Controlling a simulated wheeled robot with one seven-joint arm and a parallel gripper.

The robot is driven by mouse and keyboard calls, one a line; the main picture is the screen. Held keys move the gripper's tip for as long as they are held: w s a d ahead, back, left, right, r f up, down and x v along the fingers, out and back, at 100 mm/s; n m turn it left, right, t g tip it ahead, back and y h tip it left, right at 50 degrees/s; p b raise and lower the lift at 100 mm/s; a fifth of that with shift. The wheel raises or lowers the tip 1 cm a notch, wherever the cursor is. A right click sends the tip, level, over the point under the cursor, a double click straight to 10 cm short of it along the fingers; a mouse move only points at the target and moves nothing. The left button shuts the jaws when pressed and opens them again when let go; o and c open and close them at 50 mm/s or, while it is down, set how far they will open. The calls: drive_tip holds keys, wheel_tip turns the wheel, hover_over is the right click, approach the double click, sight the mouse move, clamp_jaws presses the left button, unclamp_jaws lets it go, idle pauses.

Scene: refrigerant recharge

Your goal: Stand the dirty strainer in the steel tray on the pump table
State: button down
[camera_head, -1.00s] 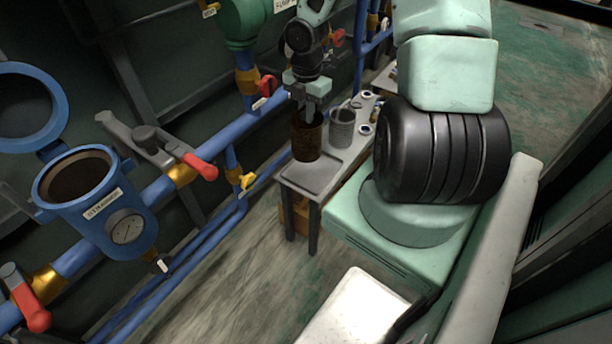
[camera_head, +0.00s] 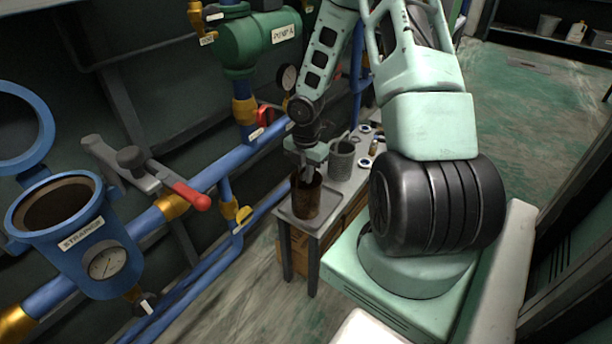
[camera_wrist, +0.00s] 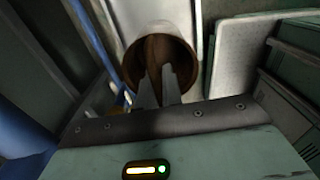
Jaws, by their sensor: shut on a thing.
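The dirty strainer (camera_head: 307,199) is a rusty brown open cylinder, upright over the steel tray (camera_head: 327,212) at the near end of the pump table (camera_head: 345,187). Its base appears within the tray's rim; whether it touches the tray floor I cannot tell. My gripper (camera_head: 306,176) is above it, pointing down, with its fingers shut on the strainer's upper part. In the wrist view, the strainer's round mouth (camera_wrist: 187,60) surrounds the tips of my gripper (camera_wrist: 160,82); the exact contact is unclear.
A grey mesh strainer (camera_head: 341,160) stands on the table just behind. Small rings and brass fittings (camera_head: 374,147) lie farther back. The blue strainer housing (camera_head: 75,225) is open at the left. Blue pipes (camera_head: 215,185) with a red-handled valve (camera_head: 190,196) run left of the table.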

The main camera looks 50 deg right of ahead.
drive_tip(key=c, duration=2)
unclamp_jaws()
drive_tip(key=shift+f, duration=0.15)
drive_tip(key=o, duration=0.4)
drive_tip(key=shift+o, duration=0.2)
